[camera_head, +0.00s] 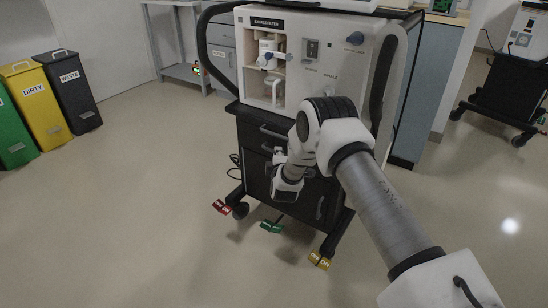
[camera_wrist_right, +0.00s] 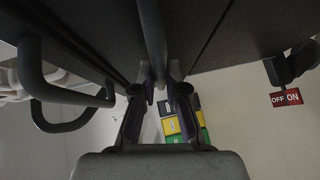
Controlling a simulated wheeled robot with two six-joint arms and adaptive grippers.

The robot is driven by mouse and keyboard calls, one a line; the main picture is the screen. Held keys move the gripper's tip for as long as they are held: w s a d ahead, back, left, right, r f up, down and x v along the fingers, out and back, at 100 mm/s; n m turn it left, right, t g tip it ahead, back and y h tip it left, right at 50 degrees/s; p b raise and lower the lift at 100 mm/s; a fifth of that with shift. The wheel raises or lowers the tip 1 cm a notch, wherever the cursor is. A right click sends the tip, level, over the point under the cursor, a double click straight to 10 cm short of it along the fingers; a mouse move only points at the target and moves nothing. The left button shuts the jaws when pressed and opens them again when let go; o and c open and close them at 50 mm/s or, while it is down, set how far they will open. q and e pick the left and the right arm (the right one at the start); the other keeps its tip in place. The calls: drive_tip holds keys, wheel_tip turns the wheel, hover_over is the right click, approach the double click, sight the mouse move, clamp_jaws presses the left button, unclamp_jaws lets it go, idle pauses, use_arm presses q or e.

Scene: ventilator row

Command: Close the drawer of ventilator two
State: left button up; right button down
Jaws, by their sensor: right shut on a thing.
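The ventilator (camera_head: 345,55) stands on a dark cart (camera_head: 252,165) in the middle of the head view. The cart's front has an upper drawer handle (camera_head: 272,131) and another handle just below it. My right gripper (camera_head: 282,186) is low at the cart's front. In the right wrist view, my right gripper (camera_wrist_right: 160,88) is shut on a dark bar handle (camera_wrist_right: 152,38) against the cart's front panels. Two other looped handles (camera_wrist_right: 62,122) show to the left there. My arm hides much of the front, so I cannot tell how far the drawer stands out. My left gripper is not in view.
Red (camera_head: 222,207), green (camera_head: 271,226) and yellow (camera_head: 319,260) tags are at the cart's feet. Green, yellow (camera_head: 40,105) and black (camera_head: 70,92) bins stand at far left. Another ventilator cart (camera_head: 505,95) is at far right. The floor in front is clear.

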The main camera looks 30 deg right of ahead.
drive_tip(key=shift+d, duration=0.15)
drive_tip(key=c, duration=1.5)
unclamp_jaws()
drive_tip(key=o, duration=0.3)
drive_tip(key=shift+d, duration=0.1)
drive_tip(key=v, duration=1.2)
drive_tip(key=shift+f, duration=0.1)
